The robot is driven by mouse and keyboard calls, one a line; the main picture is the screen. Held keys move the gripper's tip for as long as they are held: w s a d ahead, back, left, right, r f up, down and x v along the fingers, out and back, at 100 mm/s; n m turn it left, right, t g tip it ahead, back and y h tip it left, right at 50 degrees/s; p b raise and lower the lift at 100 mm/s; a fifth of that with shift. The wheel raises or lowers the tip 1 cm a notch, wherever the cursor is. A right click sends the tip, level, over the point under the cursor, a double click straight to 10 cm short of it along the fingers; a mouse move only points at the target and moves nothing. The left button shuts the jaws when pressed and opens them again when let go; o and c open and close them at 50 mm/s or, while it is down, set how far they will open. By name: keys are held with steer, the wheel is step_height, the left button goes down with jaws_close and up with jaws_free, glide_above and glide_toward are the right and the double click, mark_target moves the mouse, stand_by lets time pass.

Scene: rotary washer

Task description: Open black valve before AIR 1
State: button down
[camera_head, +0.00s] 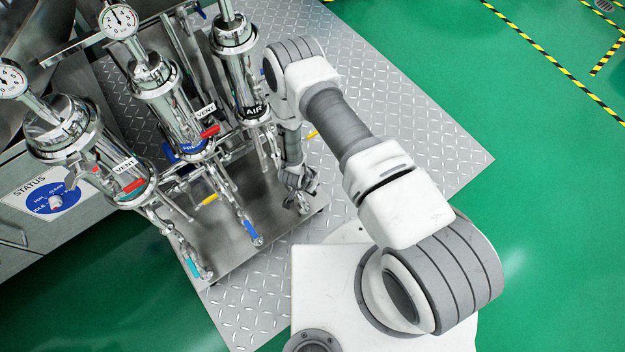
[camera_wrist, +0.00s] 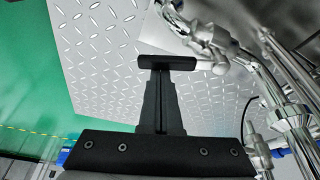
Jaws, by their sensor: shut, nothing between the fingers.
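The steel filter housing with the black AIR label (camera_head: 254,111) stands upright at the top centre of the head view. My gripper (camera_head: 304,203) hangs low below it, close to the steel pipework. In the wrist view my gripper (camera_wrist: 168,62) is shut, with nothing seen between its fingertips. The fingertips are left of and near a steel pipe fitting (camera_wrist: 205,38); I cannot tell whether they touch it. I cannot pick out a black valve handle in either view; my arm covers part of the pipes under AIR.
Two more housings with VENT labels stand to the left. Steel pipes (camera_wrist: 292,118) fill the right of the wrist view. The tread-plate floor (camera_head: 420,120) is clear at right.

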steer(key=shift+s+a+f+m, duration=0.1)
steer(key=shift+s+a+m, duration=0.1)
steer(key=shift+s+m, duration=0.2)
steer(key=shift+s+a, duration=0.45)
steer(key=shift+s, duration=0.1)
steer(key=shift+s+a+b, duration=0.1)
steer(key=shift+b, duration=0.2)
steer(key=shift+w+d, duration=0.4)
step_height(320, 180, up, 10)
steer(key=p, duration=0.3)
steer(key=shift+s+f, duration=0.15)
